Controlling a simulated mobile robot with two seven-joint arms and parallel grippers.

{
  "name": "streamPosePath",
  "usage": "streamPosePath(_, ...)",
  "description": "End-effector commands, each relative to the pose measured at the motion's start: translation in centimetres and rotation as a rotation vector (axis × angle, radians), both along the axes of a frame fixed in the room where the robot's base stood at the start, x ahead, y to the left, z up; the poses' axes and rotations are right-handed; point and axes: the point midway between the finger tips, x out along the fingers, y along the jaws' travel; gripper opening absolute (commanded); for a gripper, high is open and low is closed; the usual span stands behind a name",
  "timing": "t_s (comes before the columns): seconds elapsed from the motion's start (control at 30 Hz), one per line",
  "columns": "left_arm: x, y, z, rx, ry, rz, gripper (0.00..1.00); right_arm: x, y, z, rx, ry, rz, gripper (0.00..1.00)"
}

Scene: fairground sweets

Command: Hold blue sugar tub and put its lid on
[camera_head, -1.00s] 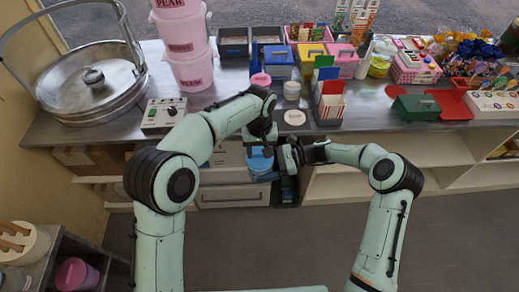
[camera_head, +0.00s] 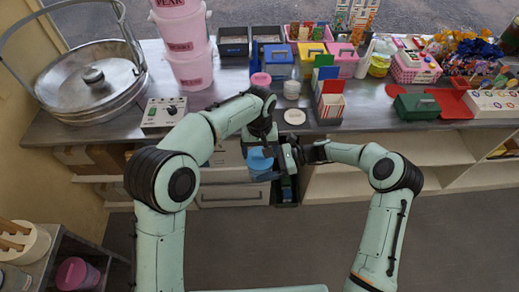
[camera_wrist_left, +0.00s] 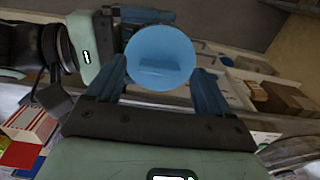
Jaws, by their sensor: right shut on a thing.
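The blue sugar tub (camera_head: 257,160) is light blue and hangs in front of the counter between my two grippers, largely hidden. In the left wrist view a round light blue face (camera_wrist_left: 160,52) fills most of the space between my left fingers; whether it is the lid or the tub's open top is unclear. My left gripper (camera_head: 262,150) points down over the tub, its fingers (camera_wrist_left: 160,85) spread wide on either side of the round face. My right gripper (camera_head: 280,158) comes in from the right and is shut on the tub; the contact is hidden.
The counter behind holds a white round disc (camera_head: 294,117), a striped box (camera_head: 331,106), a control box (camera_head: 163,113) and a large metal pan (camera_head: 92,85). A green case (camera_head: 416,106) stands farther right. The floor in front is clear.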

Motion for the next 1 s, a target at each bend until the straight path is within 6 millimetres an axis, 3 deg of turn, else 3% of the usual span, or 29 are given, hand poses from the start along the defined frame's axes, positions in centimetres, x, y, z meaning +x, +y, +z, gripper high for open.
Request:
streamPosePath(0.07,0.0,0.0,0.0,0.000,0.000,0.000,0.81,0.1,0.1,0.3,0.004,-0.003,0.001,0.68)
streamPosePath(0.1,0.0,0.0,0.0,0.000,0.000,0.000,0.94,0.1,0.1,0.3,0.004,-0.003,0.001,0.68)
streamPosePath(0.13,0.0,0.0,0.0,0.000,0.000,0.000,1.00,0.1,0.1,0.3,0.004,-0.003,0.001,0.68)
streamPosePath(0.43,0.0,0.0,0.5,0.000,-0.001,0.000,1.00,0.1,0.1,0.3,0.004,-0.003,0.001,0.68)
streamPosePath(1.0,0.0,0.0,5.9,-0.001,-0.002,0.000,1.00,0.1,0.1,0.3,0.004,-0.003,0.001,0.68)
